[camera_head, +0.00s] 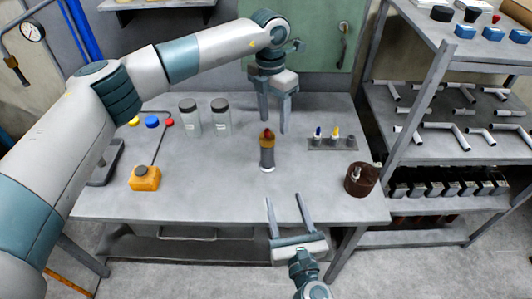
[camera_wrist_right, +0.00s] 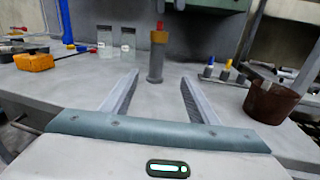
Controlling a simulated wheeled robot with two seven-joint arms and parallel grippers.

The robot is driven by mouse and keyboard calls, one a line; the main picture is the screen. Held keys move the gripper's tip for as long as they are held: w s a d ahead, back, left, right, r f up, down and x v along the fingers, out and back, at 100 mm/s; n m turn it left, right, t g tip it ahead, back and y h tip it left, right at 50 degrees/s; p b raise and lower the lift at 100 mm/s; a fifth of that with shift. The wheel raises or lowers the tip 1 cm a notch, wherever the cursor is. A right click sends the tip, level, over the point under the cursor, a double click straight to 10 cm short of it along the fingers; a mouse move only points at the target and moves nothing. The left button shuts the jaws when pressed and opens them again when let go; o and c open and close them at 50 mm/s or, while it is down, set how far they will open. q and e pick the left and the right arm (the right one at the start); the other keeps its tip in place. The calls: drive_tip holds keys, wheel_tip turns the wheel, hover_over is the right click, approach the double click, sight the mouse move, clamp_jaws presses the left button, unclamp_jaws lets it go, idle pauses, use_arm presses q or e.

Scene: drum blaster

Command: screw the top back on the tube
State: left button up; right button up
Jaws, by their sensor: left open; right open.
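The tube (camera_head: 267,160) stands upright near the middle of the table, with a grey lower body. An orange-brown top (camera_head: 267,142) with a red tip sits on its upper end; I cannot tell how tightly it is seated. It also shows in the right wrist view as an orange top (camera_wrist_right: 159,37) above the grey tube (camera_wrist_right: 155,65). My left gripper (camera_head: 274,124) is open and empty, pointing down just behind and slightly right of the tube. My right gripper (camera_head: 283,197) is open and empty at the table's front edge, its fingers pointing toward the tube (camera_wrist_right: 160,77).
A small rack (camera_head: 345,148) with blue- and yellow-tipped pieces lies right of the tube. A brown pot (camera_head: 360,181) stands at the right front. Two lidded jars (camera_head: 191,122) stand back left; an orange box (camera_head: 145,178) lies left. The table around the tube's front is clear.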

sight(269, 156)
drive_tip(key=shift+a+n+y, duration=0.3)
drive_tip(key=shift+n, duration=0.1)
drive_tip(key=shift+w, duration=0.1)
drive_tip(key=x, duration=1.7)
drive_tip(key=shift+w+r, duration=0.15)
clamp_jaws()
